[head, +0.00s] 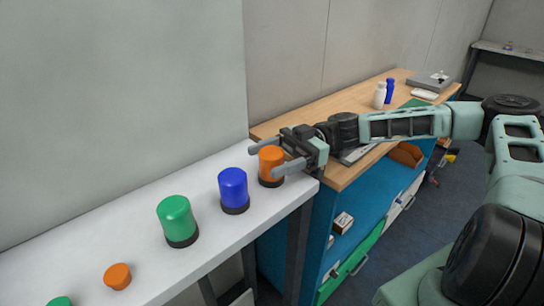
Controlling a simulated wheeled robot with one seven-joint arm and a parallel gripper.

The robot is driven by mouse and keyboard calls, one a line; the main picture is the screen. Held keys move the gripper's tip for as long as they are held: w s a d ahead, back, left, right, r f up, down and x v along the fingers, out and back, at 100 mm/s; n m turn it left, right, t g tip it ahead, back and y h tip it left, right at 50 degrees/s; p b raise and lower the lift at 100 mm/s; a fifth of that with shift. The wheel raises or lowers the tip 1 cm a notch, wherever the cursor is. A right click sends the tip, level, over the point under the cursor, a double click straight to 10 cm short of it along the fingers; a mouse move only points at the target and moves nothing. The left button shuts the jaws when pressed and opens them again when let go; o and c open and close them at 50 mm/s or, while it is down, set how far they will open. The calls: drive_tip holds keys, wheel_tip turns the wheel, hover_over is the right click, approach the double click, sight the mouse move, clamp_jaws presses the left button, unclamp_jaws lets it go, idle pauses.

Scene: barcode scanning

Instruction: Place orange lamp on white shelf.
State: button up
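The orange lamp (269,166), an orange dome on a dark base, stands upright at the right end of the white shelf (107,225) in the head view. Its base appears to rest on the shelf top. My gripper (264,160) reaches in from the right with one finger on each side of the lamp. The near finger covers part of the lamp's right side. The far finger passes behind its top. I cannot tell whether the fingers press on the lamp or stand slightly apart from it.
A blue lamp (233,189) stands just left of the orange one, then a green lamp (176,220) and a small orange button (117,276). A wooden-topped workbench (345,178) adjoins the shelf's right end, with white (380,95) and blue (390,91) bottles on it.

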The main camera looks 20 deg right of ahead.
drive_tip(key=shift+d, duration=0.1)
drive_tip(key=w+d+b, duration=0.1)
drive_tip(key=d+b, duration=0.1)
drive_tip(key=d, duration=0.9)
drive_tip(key=shift+w+d, duration=0.35)
